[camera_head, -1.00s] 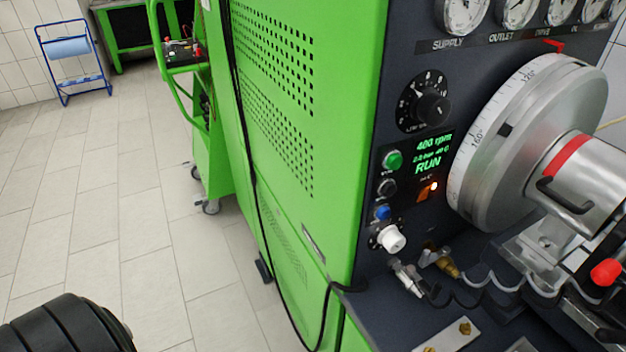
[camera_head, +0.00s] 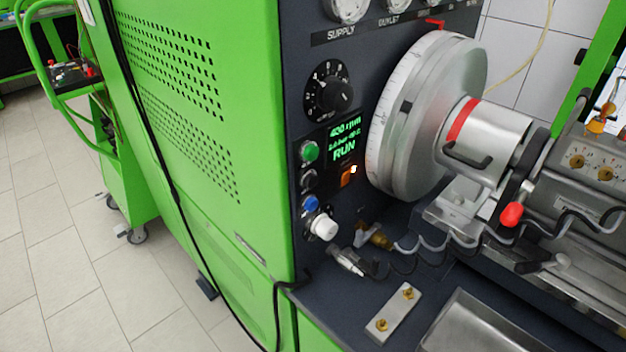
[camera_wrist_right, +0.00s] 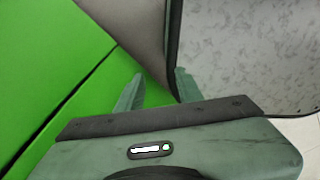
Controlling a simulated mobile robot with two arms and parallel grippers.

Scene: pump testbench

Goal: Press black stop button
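The black stop button (camera_head: 308,180) sits on the dark control panel (camera_head: 300,100) of the green testbench, in a column of controls. It is just below the green button (camera_head: 309,151) and above the blue button (camera_head: 310,203). The panel display (camera_head: 343,143) reads RUN. No gripper is near the button in the head view. My right gripper (camera_wrist_right: 158,90) shows only in the wrist view, with its two fingers apart and nothing visible between them. My left gripper is in neither current view.
A white knob (camera_head: 323,227) sticks out below the blue button, with metal fittings (camera_head: 348,261) near it. The large silver wheel (camera_head: 415,120) stands close to the right. A black cable (camera_head: 160,160) runs down the green side. Open floor lies left.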

